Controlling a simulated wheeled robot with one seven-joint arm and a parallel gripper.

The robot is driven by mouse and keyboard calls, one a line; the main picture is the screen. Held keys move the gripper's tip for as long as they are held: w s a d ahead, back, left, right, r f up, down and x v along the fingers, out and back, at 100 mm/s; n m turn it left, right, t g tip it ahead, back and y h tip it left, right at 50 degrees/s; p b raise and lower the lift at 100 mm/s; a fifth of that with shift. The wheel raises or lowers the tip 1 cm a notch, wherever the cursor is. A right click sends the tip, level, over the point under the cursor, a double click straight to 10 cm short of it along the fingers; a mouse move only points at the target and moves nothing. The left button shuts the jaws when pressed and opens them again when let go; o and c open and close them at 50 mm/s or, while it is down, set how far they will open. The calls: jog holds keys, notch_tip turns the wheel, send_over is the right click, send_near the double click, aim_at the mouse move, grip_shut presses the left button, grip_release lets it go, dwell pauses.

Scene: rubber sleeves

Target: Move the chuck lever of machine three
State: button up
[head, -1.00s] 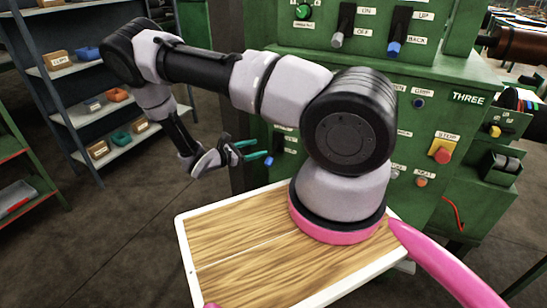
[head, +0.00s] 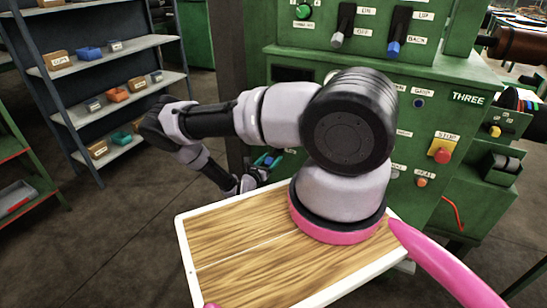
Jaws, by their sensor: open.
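The green machine (head: 450,80) bears the word THREE and stands in front of me. A grey-tipped lever (head: 343,28) sits between ON and OFF labels, and a blue-tipped lever (head: 395,35) sits by UP and BACK labels on its upper panel. I cannot read a chuck label on any control. A blue-tipped control (head: 266,161) on the lower left of the panel is partly covered by my gripper. My gripper (head: 272,164), with teal fingertips, is open beside this control. I cannot tell whether it touches it.
My arm hides the middle of the panel. A red stop button (head: 441,152) and an orange button (head: 422,182) are at its right. A grey shelf (head: 112,95) with small bins stands at the left. The floor between shelf and machine is clear.

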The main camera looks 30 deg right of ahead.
jog(key=shift+x, duration=1.2)
grip_shut()
dwell(0.6)
